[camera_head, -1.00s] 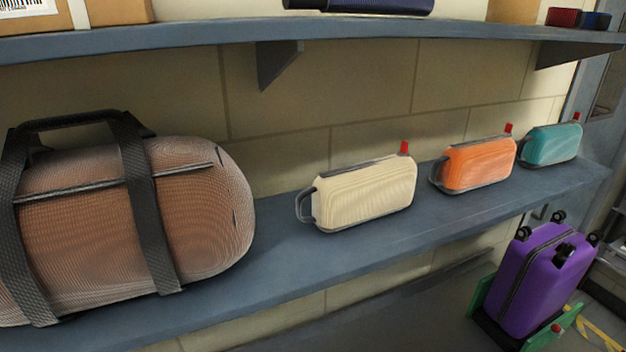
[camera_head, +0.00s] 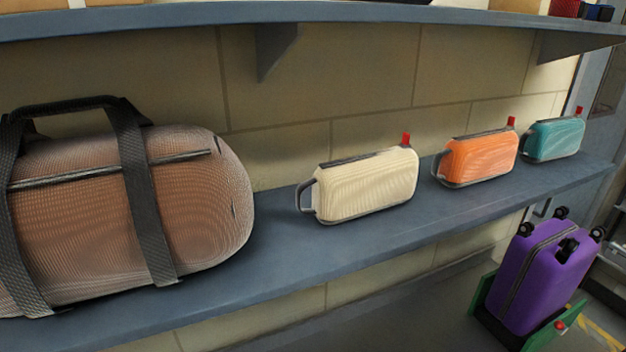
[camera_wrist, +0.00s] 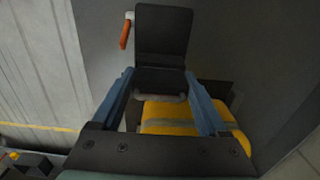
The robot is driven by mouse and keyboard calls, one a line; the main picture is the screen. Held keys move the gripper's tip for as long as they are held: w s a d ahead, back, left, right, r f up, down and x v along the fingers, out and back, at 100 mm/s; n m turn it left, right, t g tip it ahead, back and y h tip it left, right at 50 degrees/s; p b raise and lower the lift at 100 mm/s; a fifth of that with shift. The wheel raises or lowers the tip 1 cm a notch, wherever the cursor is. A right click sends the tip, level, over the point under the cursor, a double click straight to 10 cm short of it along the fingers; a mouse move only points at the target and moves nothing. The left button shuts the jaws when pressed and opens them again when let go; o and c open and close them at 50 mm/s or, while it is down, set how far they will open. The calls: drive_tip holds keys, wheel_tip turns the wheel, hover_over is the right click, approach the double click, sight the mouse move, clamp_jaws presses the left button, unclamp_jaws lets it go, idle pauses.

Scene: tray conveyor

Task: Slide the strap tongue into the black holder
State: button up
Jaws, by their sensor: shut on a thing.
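In the wrist view my gripper (camera_wrist: 159,76) has two blue fingers on either side of a dark grey piece (camera_wrist: 160,84) with a paler bar along its near edge. They are shut on this piece, which appears to be the strap tongue; its outline is hard to make out. A flat black upright panel (camera_wrist: 163,35) stands just beyond the fingertips and may be the black holder. I cannot tell whether the piece is touching or inside it. Neither my gripper nor these parts show in the head view.
In the wrist view, a yellow thing with a grey stripe (camera_wrist: 170,111) lies below the fingers, and an orange lever (camera_wrist: 125,34) sits left of the panel.

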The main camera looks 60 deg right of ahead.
drive_tip(key=shift+f+b, duration=0.45)
drive_tip(key=shift+f, duration=0.25)
drive_tip(key=o, duration=1.3)
drive_tip(key=shift+r, duration=0.1)
wheel_tip(320, 180, up, 13)
drive_tip(key=b, duration=0.1)
